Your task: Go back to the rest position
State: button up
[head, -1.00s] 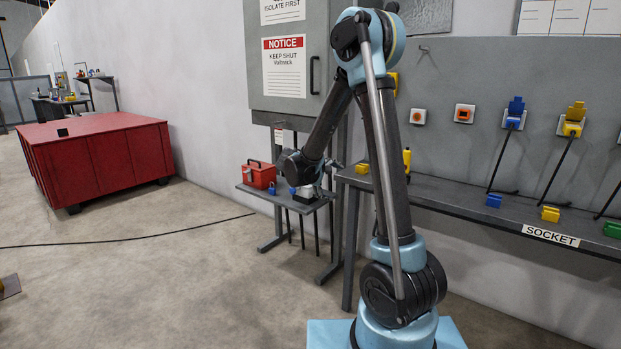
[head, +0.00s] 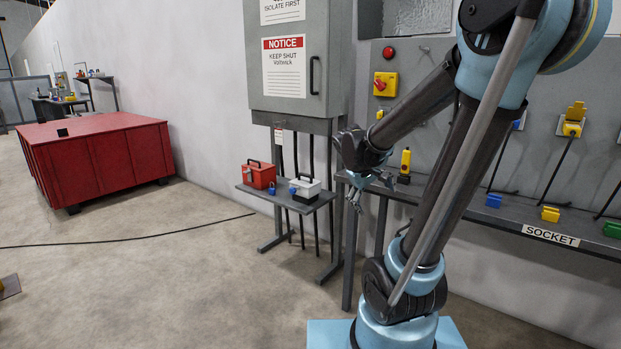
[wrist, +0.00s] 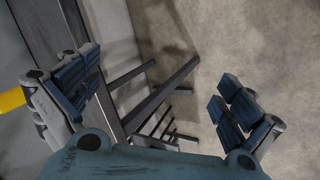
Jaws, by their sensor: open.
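My gripper (head: 368,192) hangs in front of the left end of the grey bench in the head view, to the right of the small side shelf. In the wrist view my gripper (wrist: 160,105) has its blue-padded fingers wide apart, with nothing between them. Below it the wrist view shows dark metal legs (wrist: 165,90) and bare concrete floor. My arm leans to the right in the head view, with its elbow high at the upper right.
The side shelf (head: 318,201) bears a red box (head: 258,175), a white-grey box (head: 305,190) and a blue padlock (head: 272,188). The grey bench (head: 470,205) runs right beneath a socket panel. A red cabinet (head: 105,160) stands left. The floor between is mostly clear.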

jog(key=s+a+f+m+y, duration=0.1)
jog(key=s+f+m+y, duration=0.1)
jog(key=s, duration=0.8)
jog(key=s+a+f+m+g+y, duration=0.1)
jog(key=s+f, duration=0.4)
jog(key=s, duration=0.5)
jog(key=shift+m+y, duration=0.8)
jog(key=shift+y, duration=0.2)
jog(key=shift+w+f, duration=0.25)
jog(key=shift+w, duration=0.1)
